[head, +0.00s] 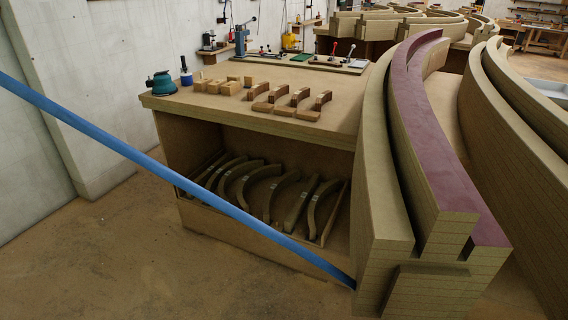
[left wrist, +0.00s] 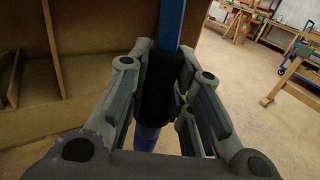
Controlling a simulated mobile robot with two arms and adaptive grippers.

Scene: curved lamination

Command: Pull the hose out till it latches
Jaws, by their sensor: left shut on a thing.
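A long, straight blue hose (head: 200,197) crosses the head view from the left edge down to the right, where its lower end goes out of sight behind the curved laminated form (head: 385,200). In the left wrist view the blue hose (left wrist: 171,22) runs up from a black cuff (left wrist: 157,90). My left gripper (left wrist: 164,72) is shut around the cuff, one finger on each side. A darker blue piece (left wrist: 147,137) shows below the cuff. The hose's far end and any reel or latch are out of view. My right gripper is not in view.
A workbench (head: 335,90) behind the hose carries wood blocks, clamps and a green sander (head: 161,84). Its open shelf holds several curved pieces (head: 262,190). More curved forms (head: 515,150) fill the right. Bare floor (head: 90,260) lies at the front left.

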